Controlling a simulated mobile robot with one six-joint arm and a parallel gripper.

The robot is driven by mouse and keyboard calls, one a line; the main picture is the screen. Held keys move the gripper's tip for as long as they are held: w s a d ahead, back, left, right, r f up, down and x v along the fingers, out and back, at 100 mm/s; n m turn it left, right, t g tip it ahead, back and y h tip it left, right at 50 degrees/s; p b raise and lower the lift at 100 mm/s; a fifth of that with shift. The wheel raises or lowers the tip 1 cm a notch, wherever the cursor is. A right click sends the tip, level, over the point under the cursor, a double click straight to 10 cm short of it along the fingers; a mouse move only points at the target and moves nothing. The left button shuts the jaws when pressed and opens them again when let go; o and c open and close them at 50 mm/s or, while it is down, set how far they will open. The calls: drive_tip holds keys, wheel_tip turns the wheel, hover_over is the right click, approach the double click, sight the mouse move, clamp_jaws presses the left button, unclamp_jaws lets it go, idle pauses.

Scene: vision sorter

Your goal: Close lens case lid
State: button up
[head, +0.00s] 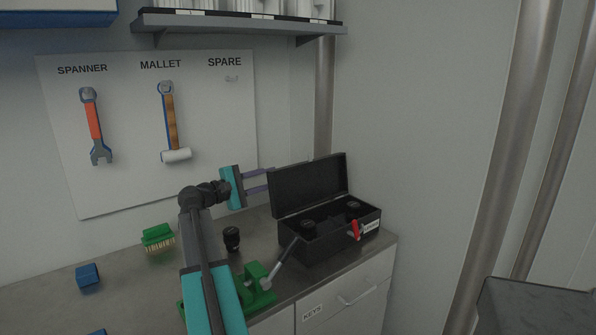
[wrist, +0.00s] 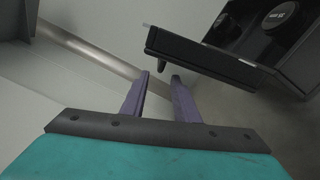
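The black lens case (head: 325,233) stands on the worktop with its lid (head: 309,184) raised, tilted a little back from upright. Round black lenses (head: 353,205) sit inside the case. A red latch (head: 355,230) and a white label are on its front. My gripper (head: 272,180) is at the left end of the lid, its two purple fingers spread apart and pointing towards the lid and the wall behind. In the wrist view the fingers (wrist: 160,78) are apart with nothing between them, and the lid (wrist: 200,55) lies just beyond the right fingertip. Whether a finger touches the lid cannot be told.
A black lens (head: 231,239) stands on the worktop left of the case. A green clamp-like fixture (head: 258,285) is in front, with a grey handle leaning towards the case. A green brush (head: 158,237) and a blue block (head: 88,275) lie left. A steel pipe (head: 324,100) rises behind the lid.

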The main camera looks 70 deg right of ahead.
sight(299, 170)
drive_tip(key=p+x, duration=0.1)
drive_tip(key=x, duration=1.1)
drive_tip(key=shift+s+d, duration=0.15)
drive_tip(key=shift+d, duration=0.15)
clamp_jaws()
